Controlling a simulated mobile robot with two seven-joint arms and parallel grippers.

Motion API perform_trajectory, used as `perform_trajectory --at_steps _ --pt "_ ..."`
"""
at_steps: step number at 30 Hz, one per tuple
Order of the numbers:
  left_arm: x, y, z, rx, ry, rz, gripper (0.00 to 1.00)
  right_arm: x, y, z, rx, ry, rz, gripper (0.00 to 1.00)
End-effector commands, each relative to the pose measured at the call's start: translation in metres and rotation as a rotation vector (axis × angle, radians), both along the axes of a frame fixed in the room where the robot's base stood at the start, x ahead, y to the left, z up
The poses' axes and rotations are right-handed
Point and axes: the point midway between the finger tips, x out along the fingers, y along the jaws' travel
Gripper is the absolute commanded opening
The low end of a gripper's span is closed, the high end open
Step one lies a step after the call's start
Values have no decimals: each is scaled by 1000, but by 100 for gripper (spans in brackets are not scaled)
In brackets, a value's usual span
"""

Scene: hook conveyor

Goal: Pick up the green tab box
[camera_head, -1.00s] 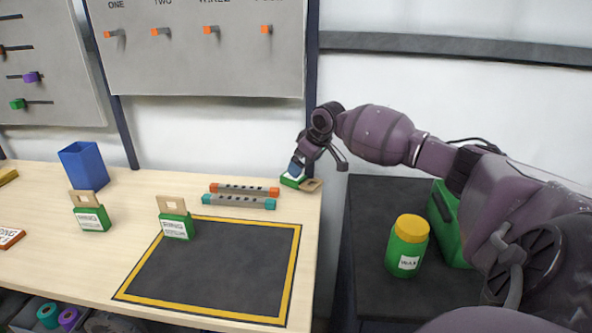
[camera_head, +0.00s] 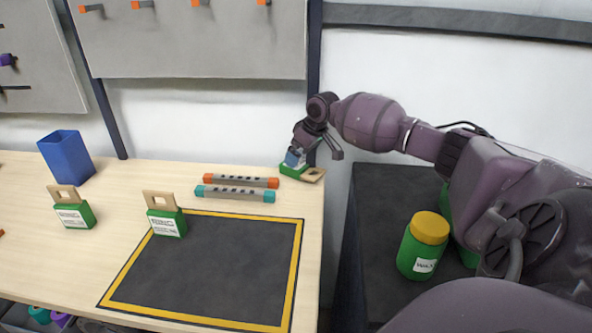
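A green box with a tan tab (camera_head: 292,172) lies flat at the back right corner of the table, its tab toward the right edge. My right gripper (camera_head: 315,158) is directly above it, fingers spread apart, one bluish fingertip close over the green body. I cannot tell whether that fingertip touches the box. Two more green boxes with tan tabs and white labels stand upright: one (camera_head: 166,222) at the mat's left back corner, another (camera_head: 73,215) farther left. My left gripper is not in view.
An orange-ended bar (camera_head: 241,181) and a teal-ended bar (camera_head: 235,193) lie left of the flat box. A dark yellow-bordered mat (camera_head: 213,268) covers the table front. A blue bin (camera_head: 66,157) stands back left. A green jar (camera_head: 422,247) stands on the dark right surface.

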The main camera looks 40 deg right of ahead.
Motion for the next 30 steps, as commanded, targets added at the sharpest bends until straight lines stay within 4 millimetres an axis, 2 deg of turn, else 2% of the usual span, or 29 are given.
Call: perform_trajectory --at_steps 4,13,21,23,30 --pt "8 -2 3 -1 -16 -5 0 2 0 -9 -1 -1 0 100" --pt "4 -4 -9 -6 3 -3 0 12 1 -47 0 2 0 100" --pt "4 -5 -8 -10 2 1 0 14 1 -48 -1 -4 0 100" --pt "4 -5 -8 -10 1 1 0 14 1 -48 -2 -3 0 94" --pt "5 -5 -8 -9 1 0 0 14 1 -48 -2 -3 0 57"
